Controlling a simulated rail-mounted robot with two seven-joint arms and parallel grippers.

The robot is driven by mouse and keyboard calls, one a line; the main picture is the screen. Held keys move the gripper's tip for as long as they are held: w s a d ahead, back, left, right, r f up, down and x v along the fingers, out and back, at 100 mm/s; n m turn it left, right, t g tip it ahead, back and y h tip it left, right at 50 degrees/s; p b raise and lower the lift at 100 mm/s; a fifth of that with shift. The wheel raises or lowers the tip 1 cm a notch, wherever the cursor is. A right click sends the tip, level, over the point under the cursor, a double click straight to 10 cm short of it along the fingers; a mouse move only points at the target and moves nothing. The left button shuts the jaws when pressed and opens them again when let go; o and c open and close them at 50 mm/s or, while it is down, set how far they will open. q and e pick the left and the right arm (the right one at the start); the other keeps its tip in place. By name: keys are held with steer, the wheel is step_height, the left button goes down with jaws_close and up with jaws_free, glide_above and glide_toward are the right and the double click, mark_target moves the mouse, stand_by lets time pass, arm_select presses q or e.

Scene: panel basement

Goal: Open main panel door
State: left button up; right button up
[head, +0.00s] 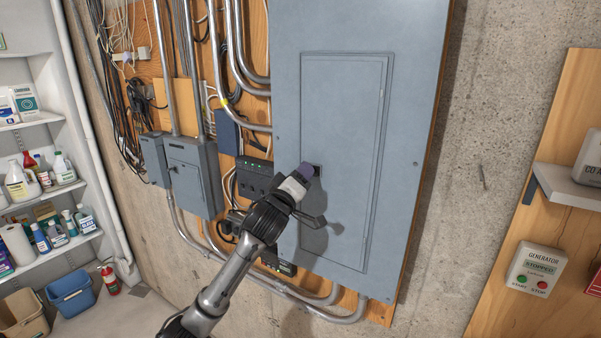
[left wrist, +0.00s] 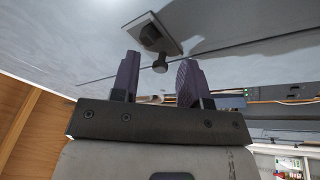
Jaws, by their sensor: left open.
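The grey main panel door (head: 342,120) is shut, flush in the large grey panel box on the wall. Its small dark latch (head: 318,169) sits on the door's left edge, mostly behind my left gripper (head: 307,172). In the left wrist view the latch (left wrist: 160,62) shows as a plate with a short dark knob standing out. My left gripper (left wrist: 158,77) is open, its two purple fingers on either side of the knob's line. The knob is near the fingertips; I cannot tell whether they touch it. My right gripper is not in view.
Smaller grey boxes (head: 193,172), conduits and a black device (head: 254,178) are left of the panel. Shelves with bottles (head: 30,176) stand at far left. A generator control box (head: 536,270) and a wall shelf (head: 568,187) are at right. Bare concrete lies between.

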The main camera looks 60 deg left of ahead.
arm_select(q)
steer(key=shift+w+a, duration=0.1)
steer(key=shift+w, duration=0.05)
steer(key=shift+c, duration=0.5)
jaws_close()
